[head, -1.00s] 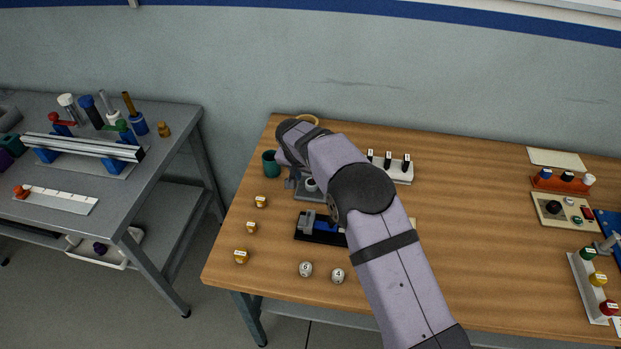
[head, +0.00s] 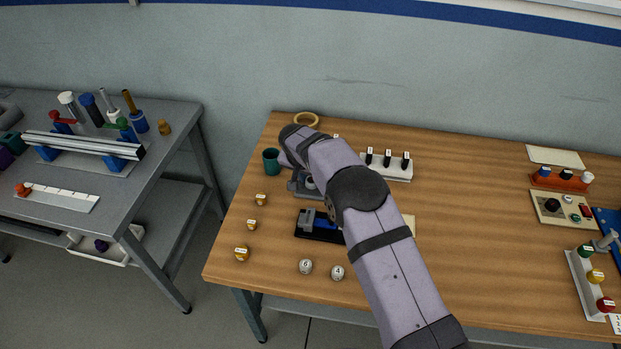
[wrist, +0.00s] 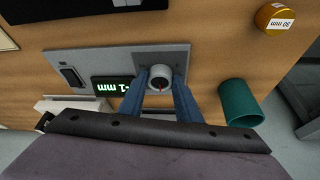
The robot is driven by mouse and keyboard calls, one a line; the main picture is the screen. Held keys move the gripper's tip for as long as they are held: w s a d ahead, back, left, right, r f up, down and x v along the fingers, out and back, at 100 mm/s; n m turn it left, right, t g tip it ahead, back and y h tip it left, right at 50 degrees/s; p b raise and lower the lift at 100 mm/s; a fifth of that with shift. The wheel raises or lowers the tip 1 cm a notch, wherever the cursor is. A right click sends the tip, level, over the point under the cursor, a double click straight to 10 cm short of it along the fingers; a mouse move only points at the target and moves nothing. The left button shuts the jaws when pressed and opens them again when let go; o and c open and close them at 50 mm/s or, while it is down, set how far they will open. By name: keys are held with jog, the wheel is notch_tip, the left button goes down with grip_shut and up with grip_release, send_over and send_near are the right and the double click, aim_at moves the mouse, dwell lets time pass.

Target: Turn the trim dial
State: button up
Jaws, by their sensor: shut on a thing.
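The trim dial (wrist: 160,74) is a small round pale knob with a red pointer mark, on a grey panel (wrist: 100,57) in the wrist view. Next to it a dark display (wrist: 114,84) reads "-1 mm" in green, upside down in this view. My gripper (wrist: 161,86) has its two blue fingers shut on the dial, one on each side. In the head view the grey panel (head: 297,190) shows only in part, because my arm covers much of it.
A green cup (wrist: 240,103) stands close beside my gripper; it also shows in the head view (head: 271,161). A yellow weight (wrist: 275,18) lies farther off. A white block with black switches (head: 388,166) stands right of my arm. The table's middle right is clear.

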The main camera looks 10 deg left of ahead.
jog(key=shift+a+f+m+b, duration=0.1)
jog(key=shift+f+m+b, duration=0.25)
jog(key=shift+b, duration=0.55)
jog(key=shift+m+h+b, duration=0.3)
jog(key=shift+m+b, duration=0.2)
jog(key=shift+m, duration=0.05)
jog(key=shift+w+a+r+m+g+h, duration=0.15)
jog(key=shift+r+m+h, duration=0.1)
jog(key=shift+m, duration=0.45)
jog(key=shift+s+d+r+m+g+h, duration=0.15)
jog(key=shift+m+h, duration=0.1)
jog(key=shift+m, duration=0.45)
jog(key=shift+a, duration=0.1)
jog(key=o, duration=1.1)
jog(key=shift+c, duration=0.2)
jog(key=b+v, duration=0.1)
jog(key=v, duration=0.6)
jog(key=shift+b, duration=0.4)
jog(key=shift+r, duration=0.15)
